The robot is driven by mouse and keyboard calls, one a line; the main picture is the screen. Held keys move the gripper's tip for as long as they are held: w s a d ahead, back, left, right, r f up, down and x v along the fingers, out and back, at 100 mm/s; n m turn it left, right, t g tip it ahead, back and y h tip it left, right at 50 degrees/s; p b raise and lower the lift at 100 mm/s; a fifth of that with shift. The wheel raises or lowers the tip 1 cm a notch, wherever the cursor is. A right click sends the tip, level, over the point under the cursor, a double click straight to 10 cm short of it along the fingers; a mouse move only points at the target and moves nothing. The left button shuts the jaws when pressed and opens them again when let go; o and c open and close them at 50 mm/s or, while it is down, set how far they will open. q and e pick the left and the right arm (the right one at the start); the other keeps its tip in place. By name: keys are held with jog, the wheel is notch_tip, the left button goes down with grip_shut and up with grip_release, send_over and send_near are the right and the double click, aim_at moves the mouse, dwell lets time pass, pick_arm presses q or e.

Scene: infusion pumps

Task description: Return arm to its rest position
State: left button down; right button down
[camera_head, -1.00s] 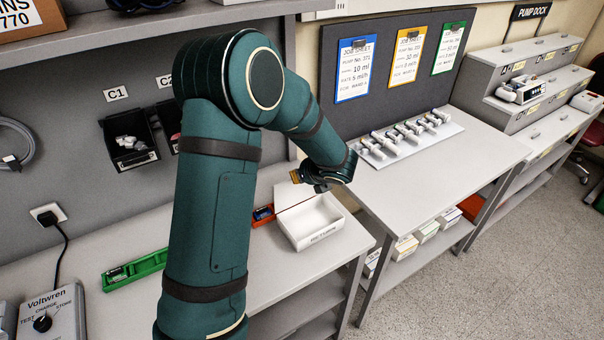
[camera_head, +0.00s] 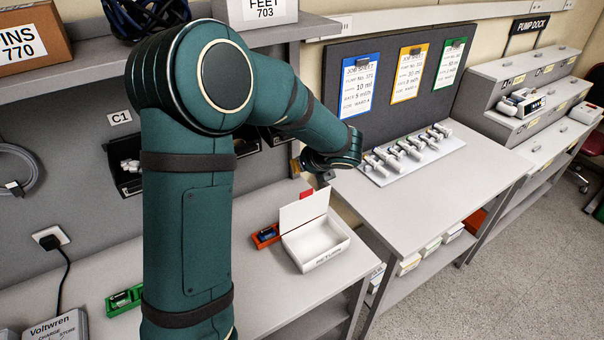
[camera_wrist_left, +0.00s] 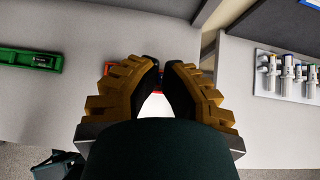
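My left arm (camera_head: 190,190) is dark green and rises from the bottom of the head view. It bends at a raised elbow, and its forearm reaches right and down. The left gripper is at the forearm's end, mostly hidden by the wrist in the head view, above and behind the open white returns box (camera_head: 315,245). In the left wrist view the gripper's tan fingers (camera_wrist_left: 163,66) have a gap between their dark pads. Nothing is seen held. White and red surfaces below show through the gap.
A red tray (camera_head: 264,238) sits beside the box, and a green tray (camera_head: 118,302) lies further left on the bench. A shelf (camera_head: 80,75) overhangs the arm. A rack of syringes (camera_head: 415,155) stands on the right table. Wall bins (camera_head: 128,180) are behind the arm.

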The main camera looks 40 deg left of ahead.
pick_arm(q)
jog(key=s+d+f+n+g+h+b, duration=0.1)
jog(key=s+d+f+n+h+b, duration=0.1)
jog(key=d+f, duration=0.3)
jog(key=s+d+f+n+g+h+b, duration=0.1)
jog(key=s+d+f+n+h, duration=0.2)
jog(key=d+f, duration=0.3)
jog(key=s+d+f+n+h+b, duration=0.2)
jog(key=d+f, duration=0.4)
jog(key=f, duration=0.7)
jog(key=shift+s+n+g+h+b, duration=0.3)
jog(key=shift+s+g+h, duration=0.1)
jog(key=shift+s+h, duration=0.4)
jog(key=s+d+f+n+h+b, duration=0.2)
jog(key=s+d+f+n+b, duration=0.1)
jog(key=f+n, duration=0.4)
jog(key=s+d+f+n+t+h+b, duration=0.1)
jog(key=s+d+f+n+h+b, duration=0.1)
jog(key=s+d+f+n, duration=0.4)
notch_tip(320, 180, down, 2)
jog(key=d+n+b, duration=0.1)
jog(key=n, duration=0.2)
jog(key=shift+s+d+n, duration=0.25)
jog(key=shift+d+n, duration=0.05)
